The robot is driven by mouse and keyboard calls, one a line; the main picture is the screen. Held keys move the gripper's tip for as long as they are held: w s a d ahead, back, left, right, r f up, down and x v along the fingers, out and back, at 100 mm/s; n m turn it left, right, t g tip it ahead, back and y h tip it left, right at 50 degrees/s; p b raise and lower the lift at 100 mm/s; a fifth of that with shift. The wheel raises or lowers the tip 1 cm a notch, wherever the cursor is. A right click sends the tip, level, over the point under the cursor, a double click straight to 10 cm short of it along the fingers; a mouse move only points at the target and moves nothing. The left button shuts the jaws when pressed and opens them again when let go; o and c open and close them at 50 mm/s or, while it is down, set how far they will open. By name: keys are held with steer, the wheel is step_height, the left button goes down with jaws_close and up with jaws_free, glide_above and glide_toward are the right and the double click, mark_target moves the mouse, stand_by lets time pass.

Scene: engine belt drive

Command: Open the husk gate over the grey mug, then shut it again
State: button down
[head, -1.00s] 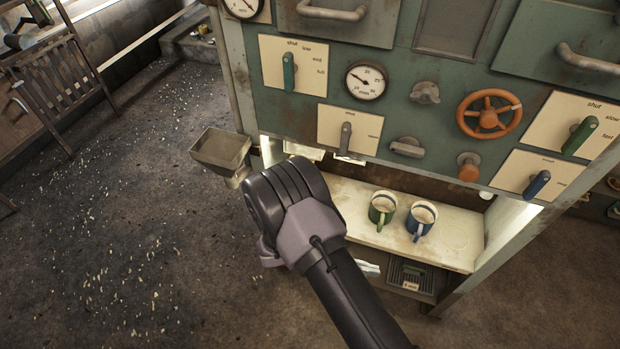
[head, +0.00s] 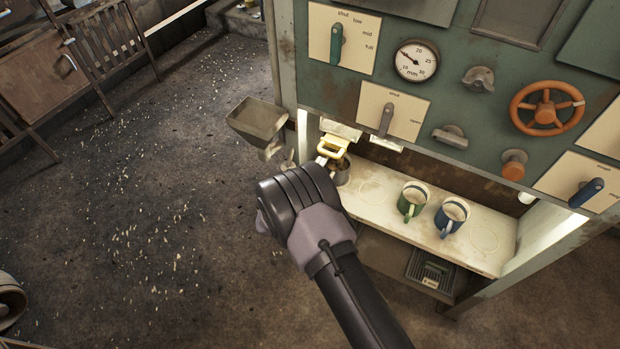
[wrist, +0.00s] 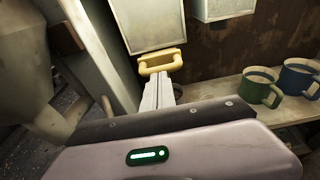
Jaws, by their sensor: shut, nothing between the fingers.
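The yellow handle (head: 333,147) of the husk gate is at the foot of the left pale chute (head: 342,130). It also shows in the wrist view (wrist: 160,60), across the lower end of the chute (wrist: 150,25). The grey mug (head: 343,174) stands below it on the shelf, partly hidden by my arm; I cannot make it out in the wrist view. My gripper (wrist: 162,78) is shut and empty, its fingertips right by the yellow handle; I cannot tell whether they touch.
A green mug (head: 413,200) and a blue mug (head: 452,216) stand further right on the pale shelf (head: 385,228). A second chute (wrist: 222,8) hangs right of the first. A metal hopper (head: 258,122) juts out at the left. The dial panel (head: 440,95) overhangs the shelf.

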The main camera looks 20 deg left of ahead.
mark_target(327, 153)
steer(key=shift+b+x, duration=0.3)
steer(key=shift+x, duration=0.9)
steer(key=shift+b+x, duration=0.85)
steer(key=shift+b, duration=0.15)
steer(key=shift+r, duration=0.3)
